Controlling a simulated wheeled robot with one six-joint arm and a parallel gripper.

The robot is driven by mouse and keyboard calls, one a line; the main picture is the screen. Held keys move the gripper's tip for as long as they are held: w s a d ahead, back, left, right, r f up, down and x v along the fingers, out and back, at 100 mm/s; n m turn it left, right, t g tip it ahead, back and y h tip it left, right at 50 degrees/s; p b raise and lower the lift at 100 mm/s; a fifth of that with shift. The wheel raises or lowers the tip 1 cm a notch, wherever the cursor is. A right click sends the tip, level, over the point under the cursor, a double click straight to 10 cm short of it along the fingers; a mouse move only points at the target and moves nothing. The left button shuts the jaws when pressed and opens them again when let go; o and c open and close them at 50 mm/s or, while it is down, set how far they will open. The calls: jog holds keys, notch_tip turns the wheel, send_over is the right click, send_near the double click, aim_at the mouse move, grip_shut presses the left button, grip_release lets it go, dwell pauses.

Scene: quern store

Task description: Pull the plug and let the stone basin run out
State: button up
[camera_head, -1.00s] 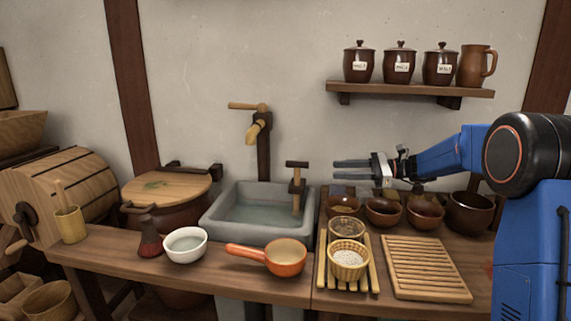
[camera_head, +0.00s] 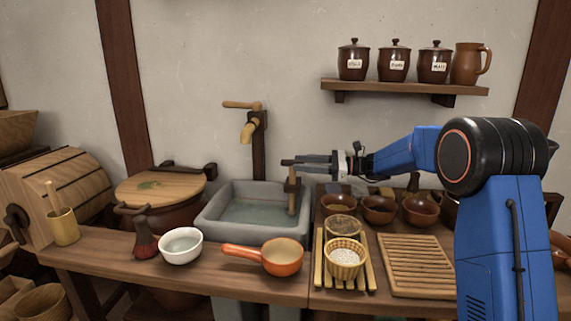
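The stone basin (camera_head: 209,224) is grey and set into the counter, with water standing in it. A wooden plug with a T-shaped handle (camera_head: 292,190) stands upright at the basin's right side, its lower end hidden in the water. My gripper (camera_head: 308,162) reaches in from the right at the height of the plug's crossbar. Its two fingers are apart, and their tips overlap the crossbar in the picture. I cannot tell whether they touch it.
A wooden tap (camera_head: 248,130) rises behind the basin. Several brown bowls (camera_head: 379,208) stand below my arm. A white bowl (camera_head: 181,245), an orange pan (camera_head: 283,257), a small basket (camera_head: 345,259) and a slatted board (camera_head: 415,264) line the counter front. Jars (camera_head: 353,62) stand on a shelf.

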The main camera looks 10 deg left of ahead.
aim_at(285, 162)
jog(key=shift+w+a, duration=0.15)
jog(key=shift+a, duration=3)
jog(key=shift+c, duration=0.7)
